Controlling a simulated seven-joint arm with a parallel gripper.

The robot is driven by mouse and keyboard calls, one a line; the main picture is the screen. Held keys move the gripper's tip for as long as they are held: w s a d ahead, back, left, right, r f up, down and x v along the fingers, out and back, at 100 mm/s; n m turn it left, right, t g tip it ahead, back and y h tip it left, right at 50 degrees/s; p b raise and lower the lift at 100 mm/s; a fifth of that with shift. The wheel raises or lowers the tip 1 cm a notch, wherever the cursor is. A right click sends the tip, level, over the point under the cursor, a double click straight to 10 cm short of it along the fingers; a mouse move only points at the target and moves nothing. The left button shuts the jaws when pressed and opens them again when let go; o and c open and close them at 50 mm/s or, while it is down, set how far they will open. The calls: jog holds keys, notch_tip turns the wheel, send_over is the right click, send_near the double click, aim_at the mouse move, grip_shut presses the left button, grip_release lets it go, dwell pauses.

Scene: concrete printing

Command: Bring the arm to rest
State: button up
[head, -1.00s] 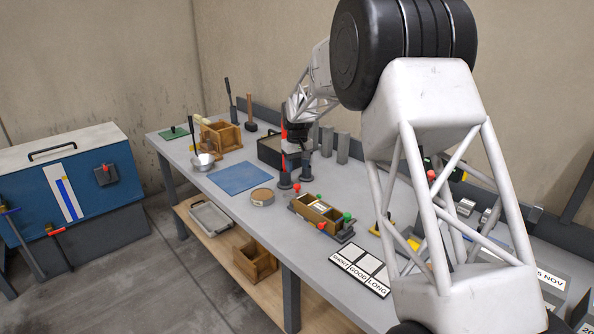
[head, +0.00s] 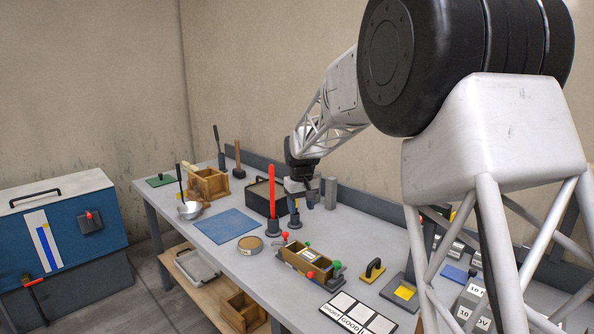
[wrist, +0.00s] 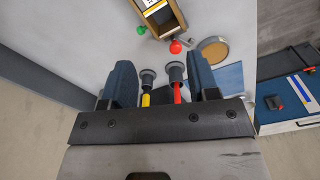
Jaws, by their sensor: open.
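My gripper (head: 303,200) is at the back of the bench, seen past my arm in the head view. In the wrist view its two dark fingers (wrist: 163,78) are spread wide with nothing gripped between them. A red-handled tool (head: 272,190) stands upright in a dark round holder (head: 273,229), left of my gripper. The red tool (wrist: 177,93) and a yellow-handled tool (wrist: 146,99) show between the fingers in the wrist view, apart from them. In the head view my gripper hides most of the yellow tool.
On the bench are a wooden mould (head: 306,262) with red and green knobs, a blue mat (head: 227,226), a round tan disc (head: 250,243), a black box (head: 262,196) and a label board (head: 350,312).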

jog(key=s+d+r+m, duration=0.1)
jog(key=s+d+r, duration=0.25)
jog(key=s, duration=0.55)
jog(key=s+d+r+m+t, duration=0.1)
jog(key=s+d+r, duration=0.25)
jog(key=s, duration=0.55)
jog(key=s+d+r+m, duration=0.1)
jog(key=s+d+r, duration=0.1)
jog(key=s+d, duration=0.5)
jog(key=s+d+f+m, duration=0.1)
jog(key=s+f, duration=0.1)
jog(key=s, duration=1.2)
jog(key=s+d+f+m+t, duration=0.1)
jog(key=s+d+f, duration=0.1)
jog(key=s, duration=1.2)
jog(key=shift+s+d+f, duration=0.15)
jog(key=shift+s+f, duration=0.05)
jog(key=shift+f, duration=0.55)
jog(key=shift+w, duration=0.1)
